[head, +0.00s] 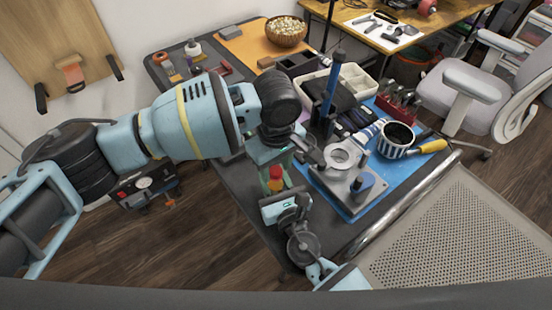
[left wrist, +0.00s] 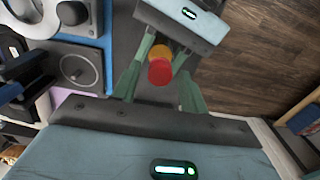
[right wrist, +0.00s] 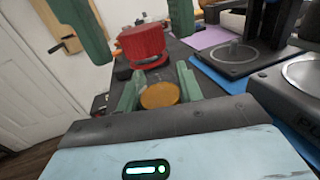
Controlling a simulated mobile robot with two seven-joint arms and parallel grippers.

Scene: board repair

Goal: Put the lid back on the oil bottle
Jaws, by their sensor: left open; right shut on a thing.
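The red ribbed lid (right wrist: 143,42) is in line with the amber oil bottle (right wrist: 160,95). In the head view the red lid (head: 275,172) shows directly above the amber bottle (head: 273,185); I cannot tell whether it is fully seated. My right gripper (right wrist: 158,90) is shut on the bottle, and it also shows in the head view (head: 279,190). My left gripper (left wrist: 160,90) is open, its green fingers on either side of the red lid (left wrist: 160,73) with gaps. The bottle's lower part is hidden by the right gripper.
The dark workbench (head: 225,185) lies behind and beside both grippers. A blue mat (head: 405,170) carries a metal stand (head: 345,180), a striped cup (head: 396,138) and a yellow-handled tool (head: 430,147) close to the right. Wooden floor (head: 190,245) is open in front.

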